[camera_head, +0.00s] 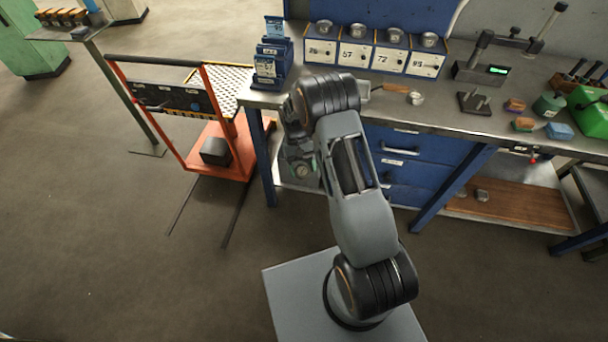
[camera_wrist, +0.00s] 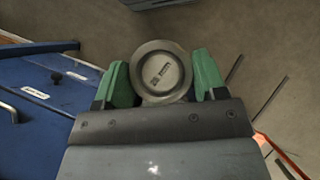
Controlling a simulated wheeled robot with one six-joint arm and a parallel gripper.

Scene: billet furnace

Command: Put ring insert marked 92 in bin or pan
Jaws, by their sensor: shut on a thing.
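A round grey metal ring insert (camera_wrist: 161,72) sits between the two green fingers of my gripper (camera_wrist: 163,82) in the wrist view. My gripper is shut on it. Dark marks show on its face, too small to read. In the head view my gripper (camera_head: 303,168) hangs low in front of the workbench, left of the blue drawers, and is partly hidden by my arm. A row of white-fronted bins (camera_head: 372,57) stands at the back of the bench. Their numbers are small; I make out 57 and 72, and the rightmost is unclear. Round metal pieces sit on top of the bins.
The steel workbench (camera_head: 450,105) holds a blue label stand (camera_head: 270,65), a scale with a green display (camera_head: 483,70), a small ring piece (camera_head: 416,98), coloured blocks and a green box (camera_head: 590,112). An orange cart (camera_head: 215,150) stands left. The floor in front is clear.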

